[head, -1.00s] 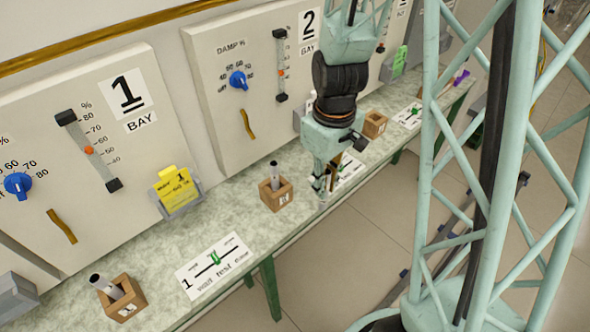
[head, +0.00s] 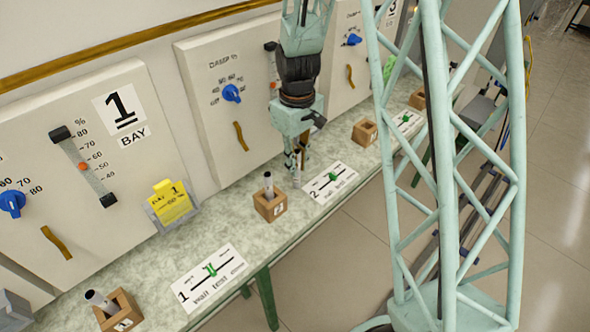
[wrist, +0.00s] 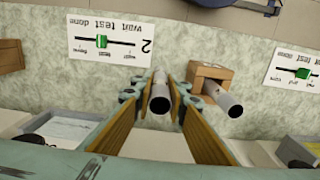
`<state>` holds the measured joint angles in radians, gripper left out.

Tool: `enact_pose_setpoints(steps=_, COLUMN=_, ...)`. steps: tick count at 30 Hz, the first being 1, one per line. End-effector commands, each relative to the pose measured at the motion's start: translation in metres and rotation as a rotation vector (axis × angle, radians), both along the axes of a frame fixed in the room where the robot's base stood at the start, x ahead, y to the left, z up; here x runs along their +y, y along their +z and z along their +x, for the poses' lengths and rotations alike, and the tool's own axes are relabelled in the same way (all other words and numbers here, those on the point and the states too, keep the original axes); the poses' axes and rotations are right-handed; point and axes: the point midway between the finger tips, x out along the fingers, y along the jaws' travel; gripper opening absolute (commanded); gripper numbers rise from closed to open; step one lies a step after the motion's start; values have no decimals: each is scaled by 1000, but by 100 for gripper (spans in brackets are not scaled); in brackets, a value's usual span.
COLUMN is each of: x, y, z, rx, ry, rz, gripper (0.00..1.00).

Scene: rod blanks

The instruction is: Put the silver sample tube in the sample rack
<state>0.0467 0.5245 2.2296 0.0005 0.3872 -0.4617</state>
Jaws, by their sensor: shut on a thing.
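My gripper (head: 297,166) is shut on a silver tube (wrist: 160,92), held between the fingers. In the head view it hangs over the counter behind card 2; I cannot tell how high. A second silver tube (head: 268,184) stands in a small wooden block (head: 271,207) to the left of my gripper. In the wrist view that tube (wrist: 229,104) and its block (wrist: 208,73) show just right of my fingers. A third tube (head: 99,300) leans in another wooden block (head: 127,317) at lower left. I cannot tell which holder is the sample rack.
Wooden blocks (head: 365,133) and (head: 418,98) stand farther right along the counter. Card 2 (head: 330,183) and card 1 (head: 210,272) lie flat with green sliders. A yellow tag in a holder (head: 171,203) stands near the wall panels. The counter's front edge is close.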

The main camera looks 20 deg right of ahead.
Motion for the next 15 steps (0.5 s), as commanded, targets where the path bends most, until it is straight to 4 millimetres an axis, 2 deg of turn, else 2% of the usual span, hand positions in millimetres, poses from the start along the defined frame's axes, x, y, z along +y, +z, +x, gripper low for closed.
enact_pose_setpoints(steps=15, x=1, y=-1, z=7, rx=0, ry=0, rz=0, gripper=7)
